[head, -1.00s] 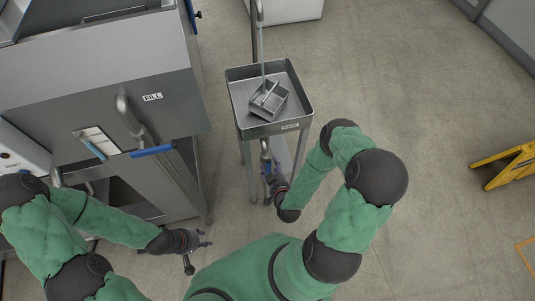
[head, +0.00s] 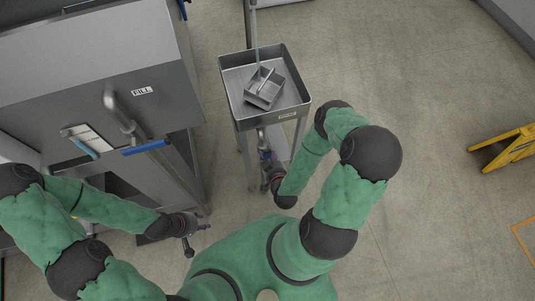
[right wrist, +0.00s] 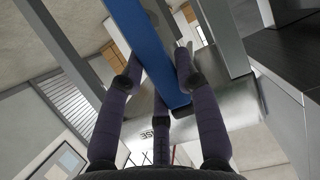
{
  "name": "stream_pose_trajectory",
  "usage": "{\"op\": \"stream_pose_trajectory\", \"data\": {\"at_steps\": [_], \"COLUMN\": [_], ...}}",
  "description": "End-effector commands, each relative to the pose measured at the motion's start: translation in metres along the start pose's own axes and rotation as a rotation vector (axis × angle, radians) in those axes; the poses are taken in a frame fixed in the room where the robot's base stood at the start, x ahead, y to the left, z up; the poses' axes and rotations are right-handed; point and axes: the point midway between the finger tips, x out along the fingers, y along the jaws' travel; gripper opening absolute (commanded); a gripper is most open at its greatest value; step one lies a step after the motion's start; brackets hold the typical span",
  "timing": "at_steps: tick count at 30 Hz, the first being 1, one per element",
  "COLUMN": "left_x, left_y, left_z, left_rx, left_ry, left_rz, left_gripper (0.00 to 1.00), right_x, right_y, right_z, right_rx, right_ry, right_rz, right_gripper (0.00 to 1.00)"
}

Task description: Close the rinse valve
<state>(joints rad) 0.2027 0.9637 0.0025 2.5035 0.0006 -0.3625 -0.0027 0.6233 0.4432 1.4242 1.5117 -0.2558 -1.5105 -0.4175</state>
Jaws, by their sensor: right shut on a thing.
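The rinse stand is a grey metal basin (head: 297,101) on legs, with a small label on its front rim. A blue lever handle (right wrist: 140,45) fills the upper middle of the right wrist view. My right gripper (right wrist: 157,80) is shut on this lever, with fingers on both sides of it. In the head view my right gripper (head: 267,166) is below the basin's front edge, and the arm and basin partly hide the valve. My left gripper (head: 198,238) is empty, fingers apart, in front of the grey cabinet.
A grey divided holder (head: 264,89) sits in the basin, under a thin pale vertical line, perhaps water. The cabinet (head: 100,60) marked FILL stands at left, with its own blue lever (head: 146,147). A yellow stand (head: 508,149) is at far right. Floor between is clear.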

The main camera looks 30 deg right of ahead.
Motion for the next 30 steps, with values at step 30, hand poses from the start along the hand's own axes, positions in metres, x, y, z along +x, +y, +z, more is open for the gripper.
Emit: {"op": "stream_pose_trajectory", "data": {"at_steps": [30], "left_x": [0.041], "left_y": [-0.015], "left_z": [-0.002], "left_rx": [0.000], "left_ry": [0.000], "left_rz": [0.000], "left_gripper": [0.40], "right_x": [0.007], "right_y": [0.030], "right_z": [0.015], "right_rx": [0.574], "right_ry": [0.002], "right_rz": [-0.236], "right_gripper": [0.00]}}
